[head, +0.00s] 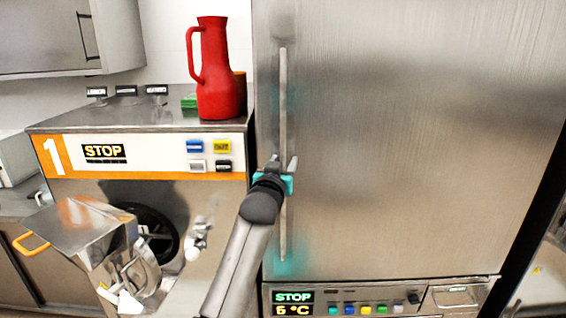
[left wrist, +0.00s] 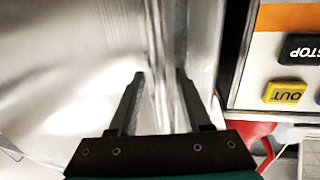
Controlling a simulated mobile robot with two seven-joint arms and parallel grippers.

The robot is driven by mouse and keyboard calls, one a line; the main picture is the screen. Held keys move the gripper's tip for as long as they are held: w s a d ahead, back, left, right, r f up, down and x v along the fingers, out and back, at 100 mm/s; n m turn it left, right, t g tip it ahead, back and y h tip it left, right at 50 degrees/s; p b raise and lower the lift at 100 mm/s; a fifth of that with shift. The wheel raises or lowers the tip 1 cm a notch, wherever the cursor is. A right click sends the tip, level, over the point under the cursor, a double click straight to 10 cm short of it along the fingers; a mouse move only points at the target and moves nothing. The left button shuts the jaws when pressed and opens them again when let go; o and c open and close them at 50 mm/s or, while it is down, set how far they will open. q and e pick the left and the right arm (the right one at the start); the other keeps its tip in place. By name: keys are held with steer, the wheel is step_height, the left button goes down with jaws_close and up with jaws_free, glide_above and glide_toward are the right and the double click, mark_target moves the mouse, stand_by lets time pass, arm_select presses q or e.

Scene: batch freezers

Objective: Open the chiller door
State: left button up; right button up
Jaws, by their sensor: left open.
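The chiller door (head: 420,140) is a large brushed-steel panel on the right of the head view, and it looks shut. Its long upright bar handle (head: 283,95) runs down the left side of the door. My left gripper (head: 284,162) is at the handle, a little below its middle, with its fingers pointing at the door. In the left wrist view the left gripper (left wrist: 160,74) is open, and the handle (left wrist: 163,35) runs into the gap between the fingers. I cannot tell whether either finger touches it. My right gripper is not in view.
Left of the chiller stands a batch freezer (head: 135,205) marked 1, with a red jug (head: 214,75) on top near the door's edge. A control panel (head: 375,302) lies below the door. A wall cabinet (head: 65,35) hangs at upper left.

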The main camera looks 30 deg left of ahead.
arm_select(q)
steer(key=shift+c, duration=0.3)
jaws_close()
stand_by(1.1)
